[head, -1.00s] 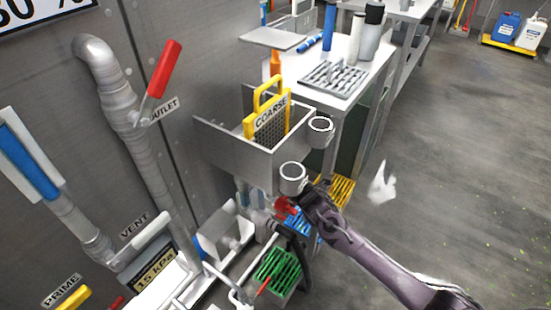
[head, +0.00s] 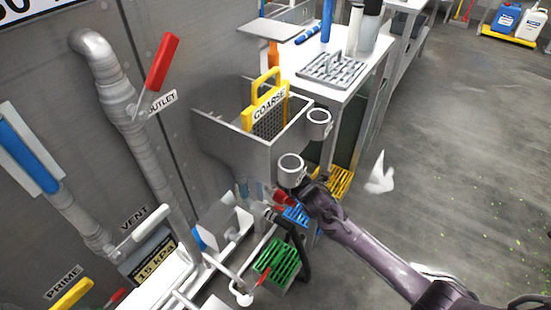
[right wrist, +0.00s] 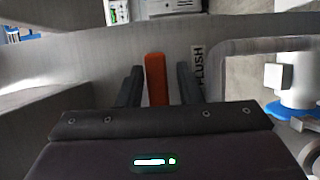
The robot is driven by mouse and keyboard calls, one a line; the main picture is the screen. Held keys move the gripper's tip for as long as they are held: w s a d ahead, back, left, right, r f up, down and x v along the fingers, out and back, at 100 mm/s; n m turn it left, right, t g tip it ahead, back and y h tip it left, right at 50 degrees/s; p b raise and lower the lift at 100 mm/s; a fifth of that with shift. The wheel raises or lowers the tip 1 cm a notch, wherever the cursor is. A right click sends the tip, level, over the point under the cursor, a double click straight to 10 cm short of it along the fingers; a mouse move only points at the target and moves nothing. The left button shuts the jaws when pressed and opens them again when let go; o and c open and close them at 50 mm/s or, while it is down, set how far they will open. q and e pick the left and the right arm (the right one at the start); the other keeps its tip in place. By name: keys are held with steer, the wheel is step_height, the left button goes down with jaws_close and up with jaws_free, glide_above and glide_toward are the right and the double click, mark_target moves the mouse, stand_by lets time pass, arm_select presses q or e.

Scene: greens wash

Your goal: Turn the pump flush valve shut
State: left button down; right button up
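The flush valve's red handle (head: 283,200) shows in the head view below the grey trough, partly hidden by my right gripper (head: 296,197). In the right wrist view the handle (right wrist: 156,80) stands upright between the two dark fingers of my right gripper (right wrist: 158,86). The fingers are apart, with a visible gap on the handle's right side and a narrower one on its left. A FLUSH label (right wrist: 197,68) is just right of the fingers. The valve body is mostly hidden. My left gripper is in neither view.
The grey trough (head: 240,150) with a yellow COARSE screen (head: 268,92) is above my right gripper. A green grate (head: 277,258) and a dark hose (head: 302,255) lie below it. The OUTLET pipe's red lever (head: 162,62) is at the left wall. Open floor (head: 450,180) lies to the right.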

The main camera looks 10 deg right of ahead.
steer(key=shift+o, duration=0.8)
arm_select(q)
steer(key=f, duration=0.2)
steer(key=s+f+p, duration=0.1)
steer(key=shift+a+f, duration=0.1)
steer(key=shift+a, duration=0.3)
arm_select(e)
steer(key=v, duration=0.7)
steer(key=shift+s+d, duration=0.2)
steer(key=shift+s, duration=0.15)
